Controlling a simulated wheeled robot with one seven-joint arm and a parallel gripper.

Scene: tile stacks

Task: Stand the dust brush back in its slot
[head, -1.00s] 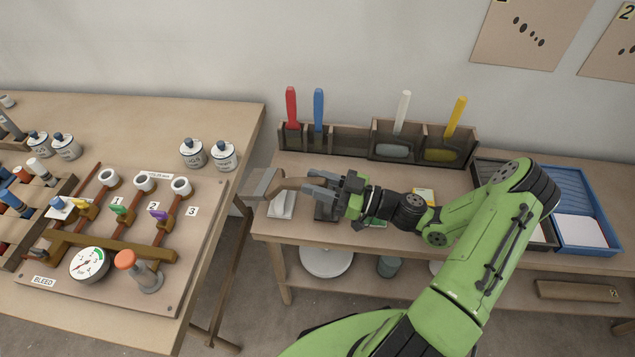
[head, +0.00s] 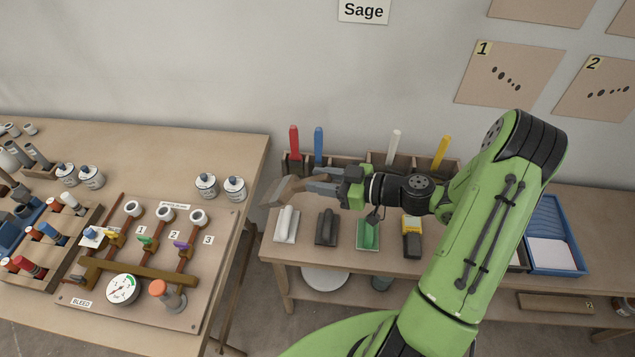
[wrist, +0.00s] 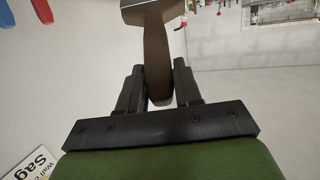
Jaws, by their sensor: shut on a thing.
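The dust brush (head: 274,190) has a brown wooden handle and a broad, grey-brown head. My gripper (head: 318,181) is shut on its handle and holds it above the bench, roughly level, with the head pointing left. In the wrist view, the brush handle (wrist: 156,55) runs between the two dark fingers, with the head cut off at the top edge. The wooden slot rack (head: 298,163) stands at the back of the bench, behind my gripper. Its middle is partly hidden by my arm, so I cannot tell which slot is free.
Red (head: 294,142), blue (head: 319,144), white (head: 394,145) and yellow (head: 442,150) handles stand up from the rack. A blue tray (head: 544,215) is at right. A valve board (head: 190,235) is at left.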

